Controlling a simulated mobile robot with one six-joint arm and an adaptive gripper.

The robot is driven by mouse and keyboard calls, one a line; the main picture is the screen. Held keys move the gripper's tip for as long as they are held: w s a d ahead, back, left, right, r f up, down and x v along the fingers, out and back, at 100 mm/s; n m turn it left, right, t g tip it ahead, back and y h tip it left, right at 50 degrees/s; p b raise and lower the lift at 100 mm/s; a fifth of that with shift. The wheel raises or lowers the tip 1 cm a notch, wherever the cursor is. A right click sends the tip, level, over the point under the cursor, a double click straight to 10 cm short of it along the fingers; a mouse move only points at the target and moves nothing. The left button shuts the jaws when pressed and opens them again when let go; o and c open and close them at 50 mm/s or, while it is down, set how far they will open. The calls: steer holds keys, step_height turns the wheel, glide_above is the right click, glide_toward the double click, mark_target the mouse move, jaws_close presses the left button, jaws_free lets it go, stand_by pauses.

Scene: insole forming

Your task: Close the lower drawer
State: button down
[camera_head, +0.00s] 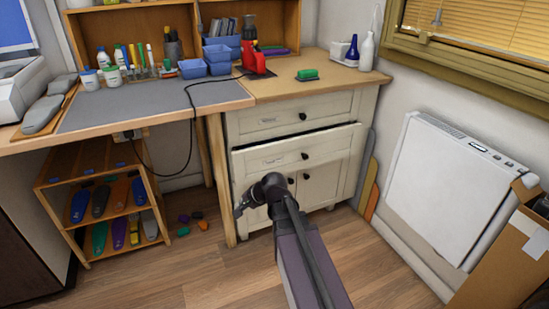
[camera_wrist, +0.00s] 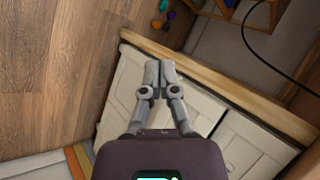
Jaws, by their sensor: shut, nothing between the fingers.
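The white cabinet has two drawers above a pair of doors. The lower drawer (camera_head: 275,157) has a dark knob (camera_head: 305,155) and stands slightly out, with a dark gap along its top edge. The upper drawer (camera_head: 270,120) looks shut. My gripper (camera_head: 238,212) is in front of the cabinet doors, below the lower drawer and toward the left side. In the wrist view my gripper (camera_wrist: 160,68) has its fingertips together with nothing between them, over white cabinet fronts (camera_wrist: 118,92). I cannot tell whether it touches them. My arm hides part of the doors.
A wooden bench leg (camera_head: 221,180) stands just left of the cabinet. An open shelf (camera_head: 100,185) with insoles is farther left, with small coloured pieces (camera_head: 190,220) on the floor. A white heater (camera_head: 445,185) and cardboard box (camera_head: 510,250) are at right. The wooden floor in front is clear.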

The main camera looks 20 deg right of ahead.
mark_target(271, 145)
steer(key=w+d+m+t+h+b, duration=0.1)
steer(key=w+d+m+t+b, duration=0.2)
steer(key=d+m, duration=0.4)
steer(key=w+d+m+t+h+b, duration=0.2)
steer(key=w+d+m+t+b, duration=0.2)
steer(key=d+m, duration=0.4)
steer(key=w+d+r+m+t+h+b, duration=0.1)
steer(key=w+d+m+t+h+b, duration=0.1)
steer(key=w+d+m+t+b, duration=0.2)
steer(key=w+d+m, duration=0.2)
steer(key=d+m, duration=0.2)
steer(key=m, duration=0.2)
steer(key=shift+w+t, duration=0.3)
steer(key=shift+t, duration=0.1)
steer(key=shift+w+d, duration=0.1)
steer(key=w, duration=1.4)
steer(key=shift+a, duration=0.35)
